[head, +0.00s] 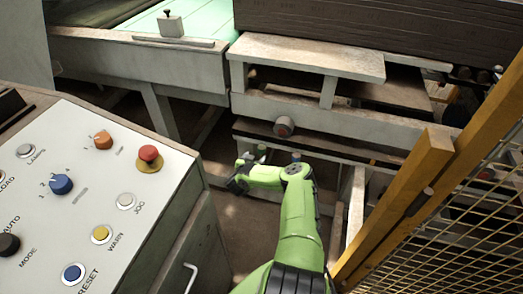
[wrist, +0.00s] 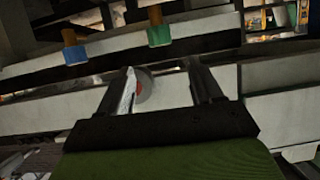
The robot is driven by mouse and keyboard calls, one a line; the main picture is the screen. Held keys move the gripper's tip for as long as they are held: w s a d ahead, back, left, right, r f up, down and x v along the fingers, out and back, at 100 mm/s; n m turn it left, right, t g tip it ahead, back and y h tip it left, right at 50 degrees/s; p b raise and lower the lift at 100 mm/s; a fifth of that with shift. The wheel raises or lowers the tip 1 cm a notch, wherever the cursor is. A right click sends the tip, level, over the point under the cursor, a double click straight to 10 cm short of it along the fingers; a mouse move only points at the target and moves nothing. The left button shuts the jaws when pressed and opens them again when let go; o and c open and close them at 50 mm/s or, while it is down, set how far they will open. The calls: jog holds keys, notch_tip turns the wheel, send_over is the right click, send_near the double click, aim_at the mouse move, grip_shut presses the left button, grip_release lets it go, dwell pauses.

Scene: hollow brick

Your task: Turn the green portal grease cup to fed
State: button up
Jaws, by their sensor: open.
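The green grease cup (wrist: 160,34) shows in the wrist view as a green block with a brownish-orange stem above it, on a pale rail. It sits beyond my fingertips, above them in the picture. A matching blue cup (wrist: 75,53) sits on the same rail to its left. My gripper (wrist: 163,76) is open with nothing held between its fingers. In the head view my gripper (head: 243,172) is below the machine's front beam. I cannot make out the green cup in the head view, and its setting is too small to read.
A control panel (head: 130,200) stands at left. A yellow mesh guard (head: 430,210) stands at right.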

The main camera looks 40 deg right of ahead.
aim_at(261, 149)
jog(key=b+x, duration=0.3)
jog(key=x, duration=0.2)
jog(key=b+x, duration=0.3)
jog(key=x, duration=0.3)
jog(key=shift+f+b, duration=0.25)
jog(key=shift+b, duration=0.05)
jog(key=shift+w+d+r, duration=0.1)
jog(key=shift+w+d, duration=0.05)
jog(key=shift+d, duration=0.15)
